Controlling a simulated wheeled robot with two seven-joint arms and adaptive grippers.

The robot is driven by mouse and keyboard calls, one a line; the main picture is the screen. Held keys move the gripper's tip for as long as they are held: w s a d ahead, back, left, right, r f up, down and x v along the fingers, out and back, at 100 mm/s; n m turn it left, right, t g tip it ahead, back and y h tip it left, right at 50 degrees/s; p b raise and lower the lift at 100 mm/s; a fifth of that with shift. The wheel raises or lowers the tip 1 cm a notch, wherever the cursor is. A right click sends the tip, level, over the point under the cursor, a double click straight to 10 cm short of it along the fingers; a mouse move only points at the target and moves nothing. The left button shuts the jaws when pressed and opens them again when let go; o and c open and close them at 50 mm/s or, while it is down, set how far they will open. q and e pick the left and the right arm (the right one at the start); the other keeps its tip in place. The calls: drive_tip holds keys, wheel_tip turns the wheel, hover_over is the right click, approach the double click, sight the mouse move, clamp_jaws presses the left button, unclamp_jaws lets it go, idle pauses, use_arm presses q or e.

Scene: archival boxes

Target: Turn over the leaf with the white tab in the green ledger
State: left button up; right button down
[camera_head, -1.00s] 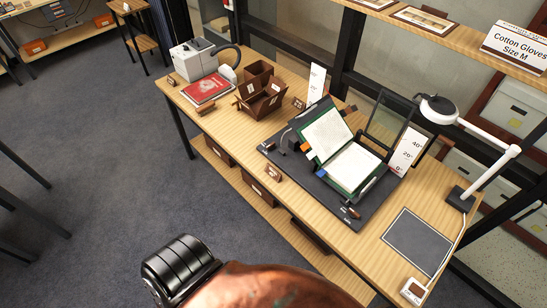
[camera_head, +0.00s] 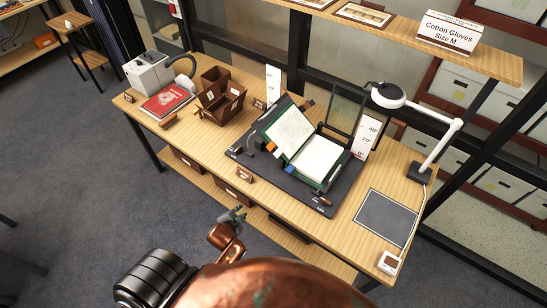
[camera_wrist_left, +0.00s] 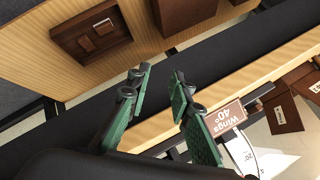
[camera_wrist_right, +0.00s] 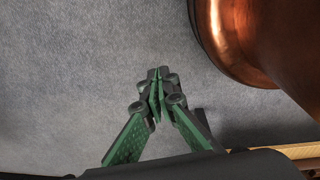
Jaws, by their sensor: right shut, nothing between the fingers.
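The green ledger (camera_head: 331,181) lies open on a dark grey board with a cradle on the table. Its left leaf (camera_head: 288,132) is tilted up and its right leaf (camera_head: 318,158) lies flatter. My left gripper (camera_head: 238,213) is in front of the table edge, apart from the ledger. In the left wrist view its fingers (camera_wrist_left: 160,76) are apart and empty. My right gripper (camera_wrist_right: 157,74) is shut and empty above the floor.
Brown boxes (camera_head: 228,106), a red book (camera_head: 166,102) and a grey machine (camera_head: 148,73) stand at the table's left. A lamp (camera_head: 389,95) arches at the right beside a dark mat (camera_head: 384,217). A "Wings 40°" sign (camera_wrist_left: 224,115) is close in the left wrist view.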

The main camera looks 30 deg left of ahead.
use_arm(q)
drive_tip(key=w+r+m+t, duration=0.1)
drive_tip(key=w+r+m, duration=0.1)
drive_tip(key=r, duration=0.1)
drive_tip(key=w+a+r+m+t, duration=0.1)
drive_tip(key=w+r+m+t, duration=0.1)
drive_tip(key=w+r, duration=0.1)
drive_tip(key=w+a+r+m+t, duration=0.1)
drive_tip(key=w+r+m, duration=0.1)
drive_tip(key=r, duration=0.3)
drive_tip(key=shift+w+m+t+p, duration=0.3)
drive_tip(key=shift+w+m+t, duration=0.1)
drive_tip(key=shift+w, duration=0.35)
drive_tip(key=w+d+r+m+t+h, duration=0.2)
drive_tip(key=w+r+m, duration=0.1)
drive_tip(key=w+m, duration=0.3)
drive_tip(key=w+d+r+m+t+h+p, duration=0.1)
drive_tip(key=w+d+r+m+t+h, duration=0.1)
drive_tip(key=w+m, duration=0.3)
drive_tip(key=shift+w+d+r+m+t, duration=0.35)
drive_tip(key=shift+w+d+r, duration=0.45)
drive_tip(key=shift+w, duration=0.35)
use_arm(e)
drive_tip(key=shift+s+a+r, duration=0.1)
drive_tip(key=shift+s+r, duration=0.1)
drive_tip(key=shift+r, duration=0.3)
drive_tip(key=shift+s+a+r, duration=0.1)
drive_tip(key=shift+s+r, duration=0.1)
drive_tip(key=shift+r, duration=0.25)
